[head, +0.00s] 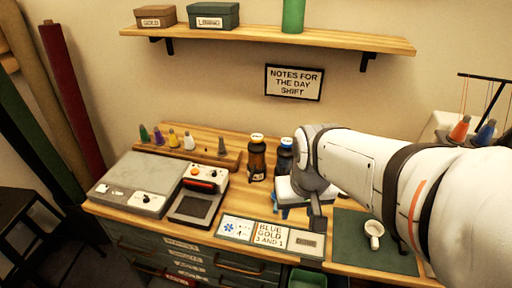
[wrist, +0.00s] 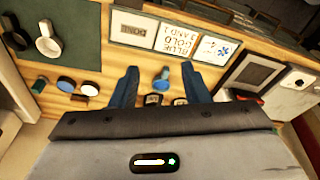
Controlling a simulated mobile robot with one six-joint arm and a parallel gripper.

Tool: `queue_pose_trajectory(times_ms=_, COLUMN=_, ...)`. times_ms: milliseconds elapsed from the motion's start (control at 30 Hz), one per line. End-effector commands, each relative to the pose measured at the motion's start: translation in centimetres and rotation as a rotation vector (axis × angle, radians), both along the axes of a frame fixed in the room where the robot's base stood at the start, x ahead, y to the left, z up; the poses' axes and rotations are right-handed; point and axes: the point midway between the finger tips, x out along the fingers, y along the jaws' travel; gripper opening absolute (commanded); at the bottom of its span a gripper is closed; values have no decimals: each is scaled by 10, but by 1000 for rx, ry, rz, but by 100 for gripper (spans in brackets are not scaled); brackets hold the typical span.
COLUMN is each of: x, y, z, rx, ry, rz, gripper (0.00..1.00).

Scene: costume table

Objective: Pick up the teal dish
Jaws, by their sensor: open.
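My gripper (head: 285,209) is open above the back middle of the table, behind the row of cards. In the wrist view its two blue fingers stand apart, with the gripper (wrist: 158,72) empty between them. A small blue-teal item (wrist: 162,78) shows on the wood between the fingers, below them; it is too small to tell whether it is the teal dish. My arm hides that area in the head view. No other teal dish is clear.
Cards (head: 270,235) lie along the front. Two bottles (head: 257,160) stand behind my gripper. A shelf (head: 330,42) hangs above.

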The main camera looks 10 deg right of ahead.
Motion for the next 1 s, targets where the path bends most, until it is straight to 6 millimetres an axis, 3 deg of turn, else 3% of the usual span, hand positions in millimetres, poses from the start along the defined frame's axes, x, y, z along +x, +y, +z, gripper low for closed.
queue_pose_trajectory(times_ms=267, x=70, y=2, z=-10, rx=20, ry=75, rz=-115, gripper=42)
queue_pose_trajectory(times_ms=600, x=143, y=5, z=-63, rx=35, ry=154, rz=-261, gripper=42)
queue_pose_trajectory(times_ms=800, x=166, y=7, z=-97, rx=38, ry=184, rz=-322, gripper=42)
queue_pose_trajectory(times_ms=1000, x=175, y=8, z=-115, rx=38, ry=197, rz=-350, gripper=42)
